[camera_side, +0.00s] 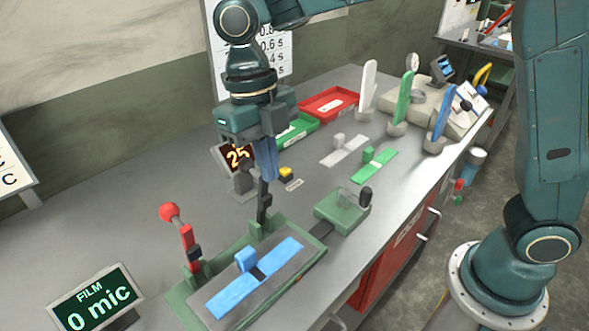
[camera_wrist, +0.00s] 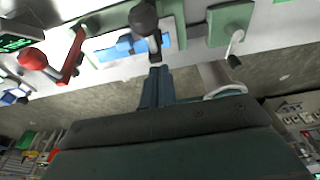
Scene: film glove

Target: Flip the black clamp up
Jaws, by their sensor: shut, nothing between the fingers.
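The black clamp (camera_side: 264,203) stands upright from a green block at the back edge of the green fixture (camera_side: 182,296). In the wrist view its round knob and lever (camera_wrist: 143,20) show just ahead of my fingertips. My gripper (camera_side: 268,176) is shut and empty, with its blue fingers pointing down at the clamp's upper end. It also shows in the wrist view (camera_wrist: 157,71). The fingers partly cover the clamp's top in the side view, and I cannot tell whether they touch it. A blue glove-shaped piece (camera_side: 228,297) lies on the fixture's plate, with a small black part across its middle.
A red-knobbed lever (camera_side: 186,237) stands at the fixture's left end. A green block with a black knob (camera_side: 343,211) is at its right. A "25" display (camera_side: 238,158) stands behind. A film display (camera_side: 97,304) reads 0 mic. Flat white and green pieces lie farther back.

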